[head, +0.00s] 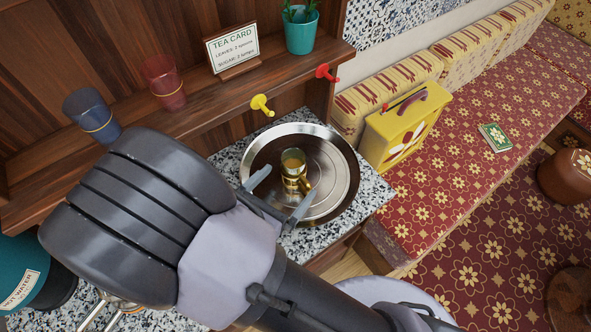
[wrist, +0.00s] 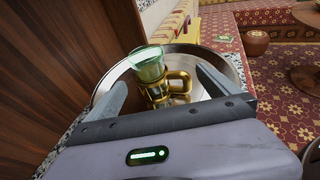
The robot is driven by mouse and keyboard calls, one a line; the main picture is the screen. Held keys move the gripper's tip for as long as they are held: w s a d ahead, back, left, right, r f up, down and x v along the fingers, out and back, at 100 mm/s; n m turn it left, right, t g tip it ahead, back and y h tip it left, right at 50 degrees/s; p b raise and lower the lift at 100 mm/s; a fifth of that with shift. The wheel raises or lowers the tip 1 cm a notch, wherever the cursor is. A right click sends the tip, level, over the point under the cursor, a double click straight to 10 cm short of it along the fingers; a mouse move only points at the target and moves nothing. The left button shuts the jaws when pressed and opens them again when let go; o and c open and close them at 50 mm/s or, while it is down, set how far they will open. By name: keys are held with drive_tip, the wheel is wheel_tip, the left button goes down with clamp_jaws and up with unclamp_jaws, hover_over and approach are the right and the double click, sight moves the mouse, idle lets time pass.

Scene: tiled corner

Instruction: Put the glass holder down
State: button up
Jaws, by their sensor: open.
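The glass holder (head: 303,182) is a gold-coloured metal holder with a handle, standing upright on a round silver tray (head: 335,170). In the wrist view the glass holder (wrist: 157,94) has a clear glass (wrist: 149,66) sitting in it, with its rim above the gold body. The handle points to the right. My gripper (head: 279,197) is open, and its two fingers are spread on either side of the holder. In the wrist view my gripper (wrist: 162,88) shows a gap between each finger and the holder. The holder's base is partly hidden.
The tray rests on a speckled counter (head: 375,192). A wooden shelf (head: 225,87) behind carries blue and red glasses, a card and a plant pot. Yellow (head: 261,104) and red (head: 326,72) hooks stick out from it. A yellow box (head: 402,128) stands right of the tray.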

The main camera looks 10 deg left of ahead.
drive_tip(key=p+v, duration=0.1)
drive_tip(key=v, duration=0.5)
drive_tip(key=shift+s, duration=0.1)
drive_tip(key=w+d+r+m+g+h, duration=0.1)
drive_tip(key=d+r+m+g, duration=0.45)
drive_tip(key=d+m, duration=0.45)
drive_tip(key=d+r+m+g, duration=0.4)
drive_tip(key=d+m+g, duration=0.3)
drive_tip(key=d+m, duration=0.35)
wheel_tip(320, 180, up, 11)
drive_tip(key=s+d+m+t+y, duration=0.15)
drive_tip(key=m+t+y, duration=0.5)
drive_tip(key=m, duration=0.95)
drive_tip(key=f+b, duration=0.1)
drive_tip(key=f+g+b, duration=0.1)
drive_tip(key=f+b, duration=0.1)
drive_tip(key=d+f+g+y+b, duration=0.1)
drive_tip(key=b, duration=0.1)
drive_tip(key=shift+w+f, duration=0.2)
drive_tip(key=shift+f, duration=0.15)
